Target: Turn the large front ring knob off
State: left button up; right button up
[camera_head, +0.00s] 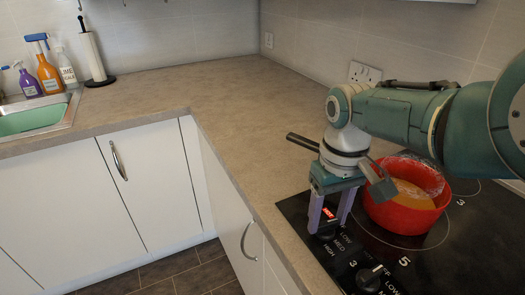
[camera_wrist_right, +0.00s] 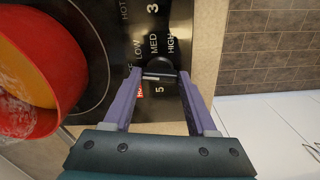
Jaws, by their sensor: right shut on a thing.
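My right gripper (camera_head: 329,222) has its two purple fingers down at the front edge of the black hob (camera_head: 450,245). In the right wrist view the gripper (camera_wrist_right: 160,76) is shut on a black knob (camera_wrist_right: 160,67), one finger at each side. LOW, MED and HIGH are printed beside this knob, and a red lit mark (camera_wrist_right: 140,90) shows close by. The knob's exact setting is hard to read. A second black knob (camera_head: 370,278) stands nearer the camera on the hob, apart from the gripper. My left gripper is not in view.
A red pot (camera_head: 389,215) with orange contents and clear wrap stands on a cooking ring close beside the right gripper; it also shows in the wrist view (camera_wrist_right: 70,65). The worktop (camera_head: 220,115) to the left is clear. Bottles (camera_head: 48,75) stand by the sink.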

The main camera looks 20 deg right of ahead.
aim_at(327, 222)
jog(key=shift+n, duration=0.9)
jog(key=o, duration=1.4)
jog(key=shift+c, duration=0.2)
notch_tip(327, 222, up, 10)
jog(key=p, duration=0.6)
jog(key=shift+p, duration=0.35)
jog(key=shift+f, duration=0.1)
